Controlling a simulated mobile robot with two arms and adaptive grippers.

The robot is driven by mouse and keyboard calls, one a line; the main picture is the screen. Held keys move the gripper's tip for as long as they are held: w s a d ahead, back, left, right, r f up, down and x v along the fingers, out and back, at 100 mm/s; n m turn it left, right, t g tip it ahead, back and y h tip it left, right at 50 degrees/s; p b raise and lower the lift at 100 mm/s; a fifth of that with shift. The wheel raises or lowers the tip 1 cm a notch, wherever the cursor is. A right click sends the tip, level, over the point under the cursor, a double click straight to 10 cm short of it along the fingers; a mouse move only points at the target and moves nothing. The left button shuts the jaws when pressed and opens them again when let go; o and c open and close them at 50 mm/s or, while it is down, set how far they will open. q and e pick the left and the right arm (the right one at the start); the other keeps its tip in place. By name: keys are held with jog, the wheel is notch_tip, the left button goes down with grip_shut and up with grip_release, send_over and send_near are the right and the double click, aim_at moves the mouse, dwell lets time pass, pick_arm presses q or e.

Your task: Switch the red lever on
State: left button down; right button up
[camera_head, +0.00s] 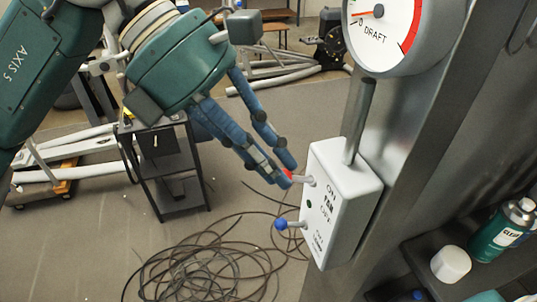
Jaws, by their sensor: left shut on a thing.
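The red lever (289,175) sticks out to the left from the upper part of a white switch box (341,207). Its red end is mostly hidden by my fingers. My left gripper (283,178) comes in from the upper left and is shut on the red lever. The box carries the word ON near the top and other small lettering that I cannot read fully. A second lever with a blue knob (281,225) sticks out lower on the same box, apart from my gripper. My right gripper is not in view.
A round DRAFT gauge (385,35) sits above the box on a pipe. A metal post stands behind the box. A shelf at the lower right holds a green spray can (502,230) and a white cap (451,264). Coiled black cable (210,265) and a dark cart (165,165) are on the floor.

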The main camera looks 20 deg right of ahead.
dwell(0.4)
pick_arm(q)
jog(key=c, duration=1.7)
grip_release()
jog(key=shift+o, duration=0.2)
jog(key=v, duration=1.2)
jog(key=shift+d, duration=0.15)
